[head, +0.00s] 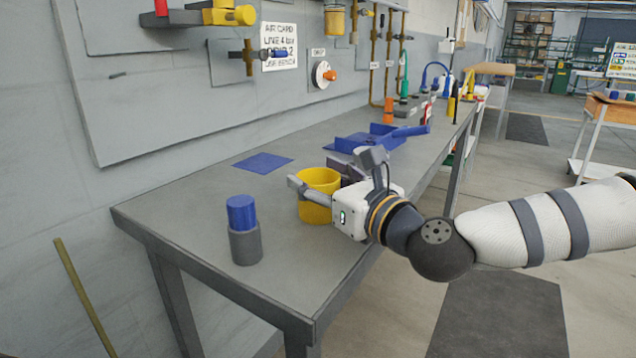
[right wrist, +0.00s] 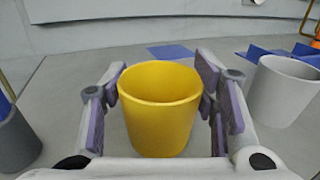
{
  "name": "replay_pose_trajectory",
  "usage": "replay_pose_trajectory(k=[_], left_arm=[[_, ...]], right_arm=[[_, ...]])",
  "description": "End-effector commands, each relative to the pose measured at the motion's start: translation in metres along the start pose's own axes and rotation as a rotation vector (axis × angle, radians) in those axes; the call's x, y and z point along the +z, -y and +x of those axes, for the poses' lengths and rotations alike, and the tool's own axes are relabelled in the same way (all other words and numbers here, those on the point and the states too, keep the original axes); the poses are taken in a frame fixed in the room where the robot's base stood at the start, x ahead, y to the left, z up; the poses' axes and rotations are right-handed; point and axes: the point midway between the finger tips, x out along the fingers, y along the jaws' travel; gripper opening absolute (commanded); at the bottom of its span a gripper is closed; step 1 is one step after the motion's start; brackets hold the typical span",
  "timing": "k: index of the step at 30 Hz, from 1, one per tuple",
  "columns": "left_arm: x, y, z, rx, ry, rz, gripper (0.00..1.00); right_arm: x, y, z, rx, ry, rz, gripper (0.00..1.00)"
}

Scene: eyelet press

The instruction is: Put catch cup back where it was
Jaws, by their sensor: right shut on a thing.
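The catch cup seems to be the yellow cup (head: 316,211), upright near the front edge of the grey bench. My right gripper (head: 312,180) is shut on it, with one finger on each side. In the right wrist view the yellow cup (right wrist: 160,120) stands between the purple-padded fingers (right wrist: 158,100), its open top facing up. I cannot tell whether its base touches the bench. A flat blue square (head: 263,162) lies bare on the bench behind the cup. My left gripper is not in view.
A grey holder (head: 245,246) with a blue cylinder (head: 241,212) stands left of the cup. A grey cup (right wrist: 283,92) stands close on the right in the wrist view. A blue fixture (head: 380,138) lies farther back. The bench (head: 185,215) is clear at left.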

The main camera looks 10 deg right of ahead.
Motion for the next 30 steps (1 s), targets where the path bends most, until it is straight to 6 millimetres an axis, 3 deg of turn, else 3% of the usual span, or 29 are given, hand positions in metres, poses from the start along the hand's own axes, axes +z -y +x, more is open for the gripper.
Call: replay_pose_trajectory(k=[11, 12, 14, 25, 30], left_arm=[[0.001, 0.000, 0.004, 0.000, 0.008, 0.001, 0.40], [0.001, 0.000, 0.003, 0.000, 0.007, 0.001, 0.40], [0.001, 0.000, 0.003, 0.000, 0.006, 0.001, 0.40], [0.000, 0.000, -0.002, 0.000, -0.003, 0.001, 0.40], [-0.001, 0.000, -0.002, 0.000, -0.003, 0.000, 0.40]], right_arm=[[-0.005, -0.001, 0.000, 0.001, 0.002, 0.000, 0.34], [-0.004, -0.001, 0.000, 0.001, 0.002, 0.000, 0.61], [-0.003, -0.001, 0.000, 0.001, 0.003, -0.001, 0.74], [0.003, -0.001, -0.001, 0.001, 0.006, -0.002, 0.74], [0.001, 0.000, -0.030, 0.000, 0.003, 0.002, 0.74]])
